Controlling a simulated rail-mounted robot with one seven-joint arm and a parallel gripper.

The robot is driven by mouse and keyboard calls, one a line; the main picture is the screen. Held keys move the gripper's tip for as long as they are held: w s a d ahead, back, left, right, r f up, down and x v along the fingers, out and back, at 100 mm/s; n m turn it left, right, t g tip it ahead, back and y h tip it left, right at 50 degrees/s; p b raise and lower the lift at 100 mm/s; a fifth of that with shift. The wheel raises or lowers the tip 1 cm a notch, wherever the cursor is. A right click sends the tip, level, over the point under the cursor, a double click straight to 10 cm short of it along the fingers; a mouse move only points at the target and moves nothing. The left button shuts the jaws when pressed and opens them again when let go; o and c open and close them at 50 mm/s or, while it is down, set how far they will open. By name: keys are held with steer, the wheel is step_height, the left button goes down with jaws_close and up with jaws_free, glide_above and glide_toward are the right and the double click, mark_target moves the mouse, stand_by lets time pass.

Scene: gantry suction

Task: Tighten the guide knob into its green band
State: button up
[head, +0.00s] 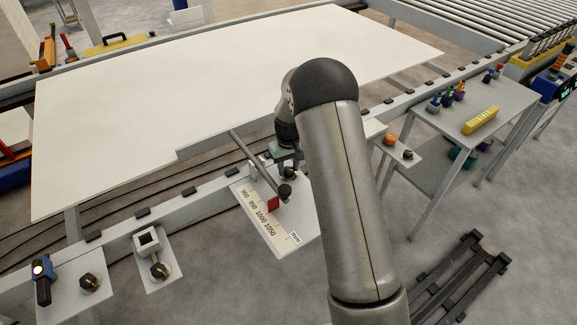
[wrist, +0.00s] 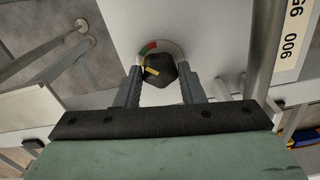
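The guide knob (wrist: 162,67) is dark and faceted with a yellow pointer mark. In the wrist view it sits on a round dial, and the pointer lies toward the knob's lower left. The green band (wrist: 142,56) shows at the dial's upper left, beside a red band (wrist: 151,46); the rest of the visible ring is pale. My gripper (wrist: 163,80) is open, its two fingers on either side of the knob with small gaps showing. In the head view my gripper (head: 287,157) is just above the small plate by the rail; my arm hides part of it.
A ruler plate (head: 262,222) with a red marker (head: 273,204) and a metal rod is close by. A large white panel (head: 200,90) lies behind. Other knobs (head: 91,284) stand on plates at front left. A side table (head: 480,105) with tools is at right.

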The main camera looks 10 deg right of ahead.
mark_target(288, 169)
steer(key=shift+f+m+b, duration=0.15)
steer(key=shift+m+b, duration=0.25)
steer(key=shift+b, duration=0.2)
steer(key=shift+r+m+b, duration=0.2)
steer(key=shift+m+b, duration=0.15)
steer(key=shift+m, duration=0.35)
steer(key=o, duration=1)
steer(key=shift+r, duration=0.1)
step_height(288, 169, up, 17)
steer(key=shift+r+b, duration=0.15)
steer(key=shift+b, duration=0.6)
